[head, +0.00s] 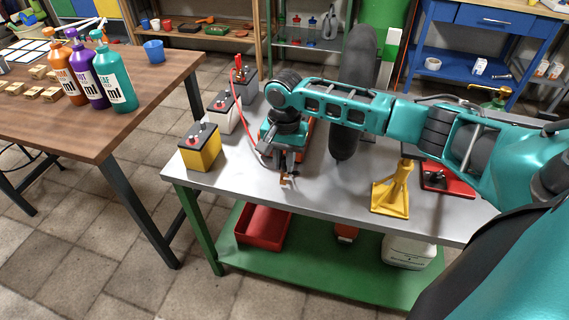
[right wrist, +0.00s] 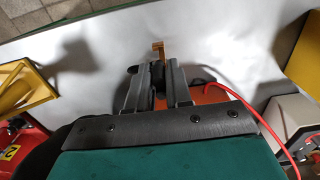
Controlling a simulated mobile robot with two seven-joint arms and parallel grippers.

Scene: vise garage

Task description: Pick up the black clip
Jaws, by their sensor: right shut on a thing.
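The black clip (right wrist: 158,73) is between the fingers of my right gripper (right wrist: 157,80) in the right wrist view, with its copper-coloured jaw (right wrist: 158,47) sticking out past the fingertips. My right gripper (head: 286,165) is shut on it. In the head view the gripper is low over the front part of the grey tabletop (head: 335,190), and only the clip's copper tip (head: 284,181) shows clearly below it. I cannot tell whether the clip touches the table. My left gripper is not in view.
A yellow battery (head: 200,150), white battery (head: 223,112) and dark battery (head: 247,88) stand to the left. A red cable (head: 240,120) runs by my gripper. A black tire (head: 345,142) and yellow jack stand (head: 394,190) are to the right. The front table edge is close.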

